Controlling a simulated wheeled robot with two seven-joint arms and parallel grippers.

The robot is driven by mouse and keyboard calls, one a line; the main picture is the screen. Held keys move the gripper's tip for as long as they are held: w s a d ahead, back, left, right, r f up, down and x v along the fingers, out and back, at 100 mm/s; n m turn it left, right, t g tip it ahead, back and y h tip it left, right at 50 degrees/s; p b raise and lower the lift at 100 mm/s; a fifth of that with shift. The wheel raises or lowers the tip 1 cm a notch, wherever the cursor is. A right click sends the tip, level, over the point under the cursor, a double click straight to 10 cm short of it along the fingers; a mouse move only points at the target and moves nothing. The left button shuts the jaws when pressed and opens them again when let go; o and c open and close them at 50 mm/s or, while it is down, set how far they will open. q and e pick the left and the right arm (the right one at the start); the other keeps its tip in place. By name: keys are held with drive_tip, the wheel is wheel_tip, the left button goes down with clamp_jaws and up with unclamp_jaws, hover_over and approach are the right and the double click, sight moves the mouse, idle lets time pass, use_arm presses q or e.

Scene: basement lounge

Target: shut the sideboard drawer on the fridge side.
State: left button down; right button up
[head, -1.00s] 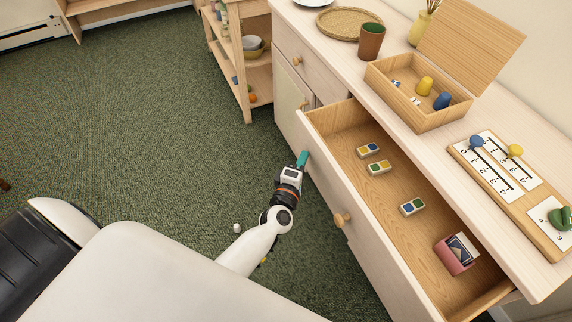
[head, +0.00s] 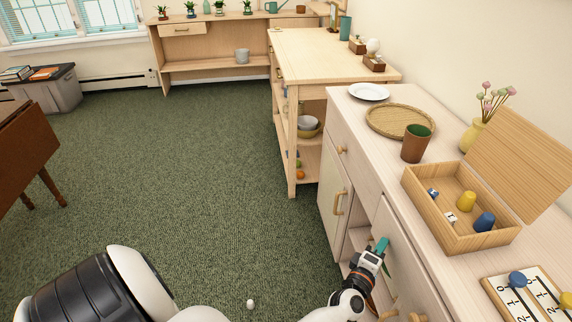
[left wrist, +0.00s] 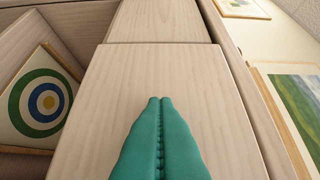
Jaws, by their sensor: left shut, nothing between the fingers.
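The sideboard (head: 349,104) runs along the right wall in the head view. The front of the drawer that stood open (head: 397,250) now sits close under the top, with no drawer interior showing. It looks flush or nearly so; I cannot tell if a small gap is left. My left gripper (head: 383,244), with teal fingers, is shut and empty in front of this drawer front. In the left wrist view the shut fingers (left wrist: 160,100) point along the pale drawer front (left wrist: 105,85); contact cannot be told. My right gripper is not in view, nor is a fridge.
On the sideboard stand a white plate (head: 369,92), woven tray (head: 372,122), brown cup (head: 416,144), open wooden box (head: 433,220) and number board (head: 492,290). Below is an open compartment with a target picture (left wrist: 40,100). Green carpet (head: 200,180) is clear to the left.

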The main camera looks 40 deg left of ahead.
use_arm(q)
drive_tip(key=shift+w+d+r, duration=0.2)
drive_tip(key=shift+w+d, duration=0.35)
drive_tip(key=shift+w, duration=0.05)
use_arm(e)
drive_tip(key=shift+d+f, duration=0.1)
use_arm(q)
drive_tip(key=shift+w+r, duration=0.1)
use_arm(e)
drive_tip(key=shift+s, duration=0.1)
